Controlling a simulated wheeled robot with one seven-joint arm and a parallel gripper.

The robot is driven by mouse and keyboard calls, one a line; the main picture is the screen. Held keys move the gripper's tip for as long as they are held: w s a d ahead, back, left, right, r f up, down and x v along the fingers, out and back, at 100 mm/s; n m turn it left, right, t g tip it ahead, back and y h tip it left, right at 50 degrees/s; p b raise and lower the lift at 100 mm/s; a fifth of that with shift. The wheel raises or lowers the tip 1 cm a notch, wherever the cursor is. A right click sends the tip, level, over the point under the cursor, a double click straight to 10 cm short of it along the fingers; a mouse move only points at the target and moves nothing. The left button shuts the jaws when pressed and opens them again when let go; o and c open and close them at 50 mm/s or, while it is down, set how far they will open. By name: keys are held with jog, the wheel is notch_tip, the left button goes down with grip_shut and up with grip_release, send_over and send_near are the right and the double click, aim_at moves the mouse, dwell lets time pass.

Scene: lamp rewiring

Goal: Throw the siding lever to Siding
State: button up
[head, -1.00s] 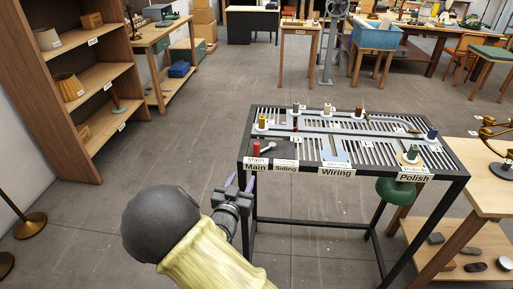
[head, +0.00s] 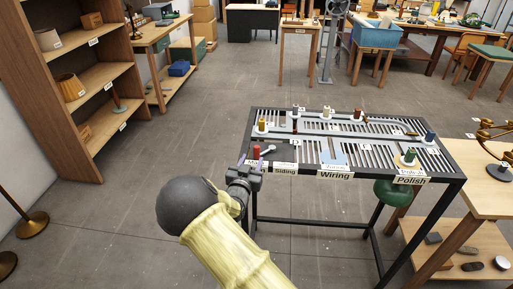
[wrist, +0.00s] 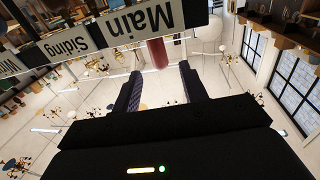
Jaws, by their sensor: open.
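A red upright cylinder (head: 256,152), which looks like the lever's handle, stands at the front left corner of the slatted black table, behind the Main label. A short grey bar (head: 267,149) lies beside it, toward the Siding label (head: 285,170); I cannot tell how they join. My gripper (head: 246,168) is at the table's front edge by the Main end. In the wrist view, the open fingers (wrist: 160,88) point toward the red cylinder (wrist: 157,53), which shows beyond and between their tips. The Main label (wrist: 140,27) and the Siding label (wrist: 65,46) appear upside down there.
The table (head: 453,190) carries several coloured spools on pegs, and Wiring (head: 336,175) and Polish (head: 411,181) labels. A green round object (head: 392,193) hangs under its right end. A wooden bench (head: 480,205) stands close on the right.

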aim_at(255, 152)
jog(key=w, duration=0.3)
jog(key=w+d+p, duration=0.1)
jog(key=w, duration=0.2)
jog(key=shift+w+d+p, duration=0.15)
jog(key=shift+w+p, duration=0.15)
jog(key=shift+w, duration=0.05)
grip_shut()
